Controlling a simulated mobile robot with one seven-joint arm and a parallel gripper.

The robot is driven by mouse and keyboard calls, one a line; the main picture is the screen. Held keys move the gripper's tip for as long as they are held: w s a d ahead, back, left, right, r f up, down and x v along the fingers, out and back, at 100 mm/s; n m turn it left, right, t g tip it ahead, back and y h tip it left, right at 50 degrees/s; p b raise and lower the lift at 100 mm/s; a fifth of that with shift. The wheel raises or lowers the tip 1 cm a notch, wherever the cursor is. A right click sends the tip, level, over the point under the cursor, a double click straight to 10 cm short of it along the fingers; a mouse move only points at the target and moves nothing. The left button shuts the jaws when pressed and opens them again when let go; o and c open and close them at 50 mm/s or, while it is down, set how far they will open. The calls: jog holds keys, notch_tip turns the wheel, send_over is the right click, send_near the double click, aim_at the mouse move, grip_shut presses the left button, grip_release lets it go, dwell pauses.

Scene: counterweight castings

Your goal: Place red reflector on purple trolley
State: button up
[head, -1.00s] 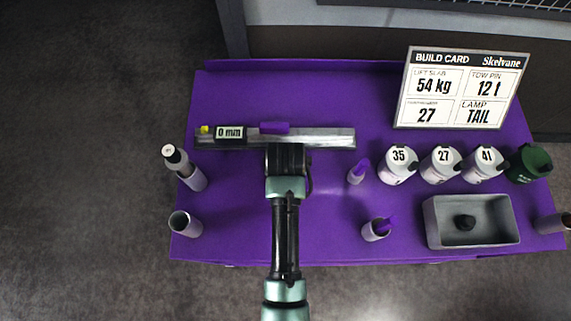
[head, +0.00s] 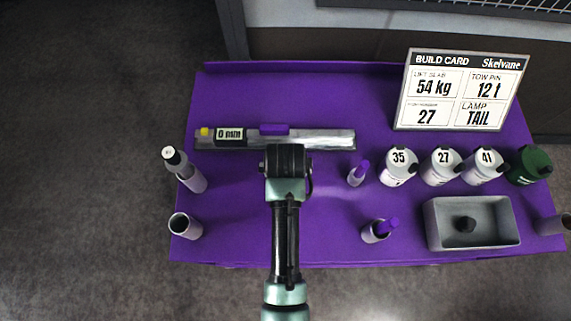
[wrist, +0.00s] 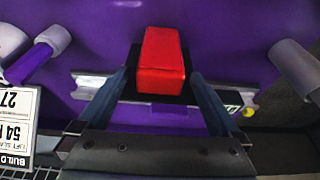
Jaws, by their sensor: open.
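The red reflector (wrist: 162,62) is a red block in the wrist view, with a black area around its base. It appears above the purple top of the trolley (head: 240,225). My gripper (wrist: 160,78) is open, with one finger on each side of the red block and visible gaps between. Whether the block rests on the surface is not clear. In the head view my gripper (head: 286,157) is just in front of the metal rail and hides the reflector.
The metal rail (head: 325,139) carries a "0 mm" display (head: 230,135) and a purple slider (head: 274,129). Numbered white bottles (head: 398,167), a grey tray (head: 472,241) and the build card (head: 461,89) stand at right. Cylinders (head: 186,226) stand at left. The back left is clear.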

jog(key=v, duration=1.1)
jog(key=w+r+t, duration=0.4)
jog(key=w+r, duration=0.1)
jog(key=r, duration=0.5)
jog(key=w+r+t, duration=0.4)
jog(key=r, duration=0.6)
jog(key=w+r+t, duration=0.4)
jog(key=w+r, duration=0.1)
jog(key=r, duration=0.5)
jog(key=s+r+t, duration=0.4)
jog(key=r, duration=0.6)
jog(key=s+r+t, duration=0.4)
jog(key=r, duration=0.6)
jog(key=s+r+t, duration=0.4)
jog(key=r, duration=0.6)
jog(key=shift+b, duration=0.35)
jog(key=shift+s+d, duration=0.1)
jog(key=shift+s, duration=0.05)
